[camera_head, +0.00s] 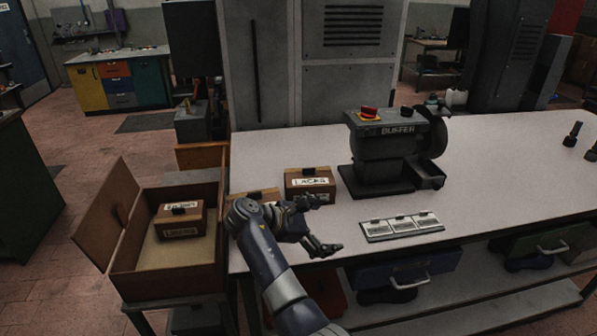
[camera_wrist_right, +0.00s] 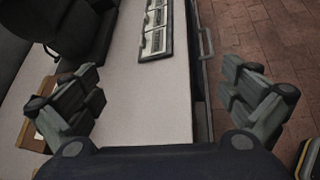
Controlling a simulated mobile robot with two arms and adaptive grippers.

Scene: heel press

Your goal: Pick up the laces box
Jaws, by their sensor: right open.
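A brown cardboard box with a white label that seems to read "LACES" (camera_head: 309,185) sits on the white table left of the buffer. A second brown box (camera_head: 250,193) is beside it, mostly hidden behind my right arm. A third brown box (camera_head: 181,220) lies in the open wooden crate (camera_head: 125,254). My right gripper (camera_head: 326,225) is open and empty, over the table's front edge, in front of the labelled box and apart from it. In the right wrist view the open fingers (camera_wrist_right: 160,100) have a brown box (camera_wrist_right: 36,128) partly behind the left one. My left gripper is out of view.
A grey buffer machine (camera_head: 388,150) stands on the table (camera_head: 490,185). A label tray (camera_head: 402,227) lies near the front edge, right of my right gripper. A blue drawer (camera_head: 405,270) is below. Table space right of the buffer is mostly clear.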

